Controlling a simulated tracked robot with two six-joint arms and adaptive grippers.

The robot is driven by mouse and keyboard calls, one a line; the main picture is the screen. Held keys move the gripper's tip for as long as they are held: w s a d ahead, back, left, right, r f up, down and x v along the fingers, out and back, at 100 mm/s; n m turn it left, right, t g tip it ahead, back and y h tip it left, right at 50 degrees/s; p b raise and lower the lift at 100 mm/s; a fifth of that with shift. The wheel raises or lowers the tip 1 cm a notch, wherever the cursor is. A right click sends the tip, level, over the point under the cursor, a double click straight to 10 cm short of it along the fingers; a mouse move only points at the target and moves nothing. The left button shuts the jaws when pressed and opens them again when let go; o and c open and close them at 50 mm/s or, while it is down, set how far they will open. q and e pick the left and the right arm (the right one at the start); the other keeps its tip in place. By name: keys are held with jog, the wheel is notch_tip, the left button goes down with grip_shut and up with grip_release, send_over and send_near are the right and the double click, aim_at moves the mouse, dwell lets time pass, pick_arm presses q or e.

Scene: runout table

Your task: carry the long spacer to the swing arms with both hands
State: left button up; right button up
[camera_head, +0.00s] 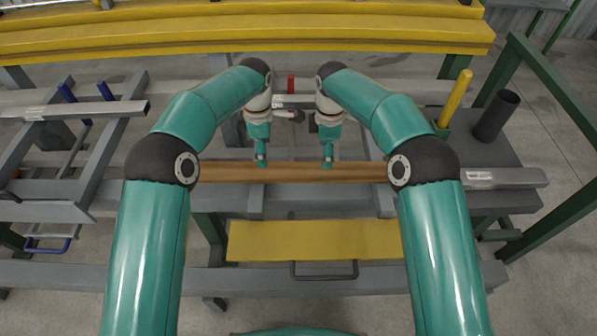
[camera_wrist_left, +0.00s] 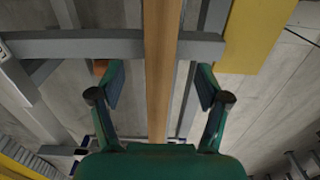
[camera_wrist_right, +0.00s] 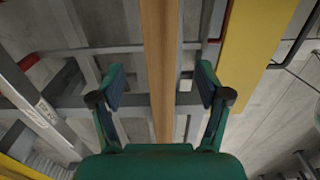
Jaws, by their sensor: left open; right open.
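The long spacer, a brown wooden bar (camera_head: 290,172), lies across the grey rails of the table, left to right in the head view. My left gripper (camera_head: 261,162) and right gripper (camera_head: 327,164) are over its middle part, fairly close together. The left wrist view shows the bar (camera_wrist_left: 159,60) running between the open fingers of my left gripper (camera_wrist_left: 159,90). The right wrist view shows the bar (camera_wrist_right: 160,60) between the open fingers of my right gripper (camera_wrist_right: 159,88). Neither gripper is closed on it. My arms hide both bar ends. I cannot tell which parts are the swing arms.
A yellow panel (camera_head: 315,240) lies in front of the bar. Long yellow beams (camera_head: 240,35) cross the back. A grey labelled bar (camera_head: 80,110) is at the left, another (camera_head: 505,178) at the right. A yellow post (camera_head: 457,97) and a dark cylinder (camera_head: 495,115) stand at the right.

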pick_arm(q)
notch_tip(320, 180, down, 8)
jog(key=shift+f, duration=0.2)
pick_arm(e)
notch_tip(320, 180, down, 8)
jog(key=shift+f, duration=0.2)
pick_arm(q)
jog(key=shift+c, duration=0.2)
pick_arm(e)
jog(key=shift+c, duration=0.2)
pick_arm(q)
grip_shut()
pick_arm(e)
grip_shut()
pick_arm(q)
jog(key=shift+r, duration=0.15)
pick_arm(e)
jog(key=shift+r, duration=0.1)
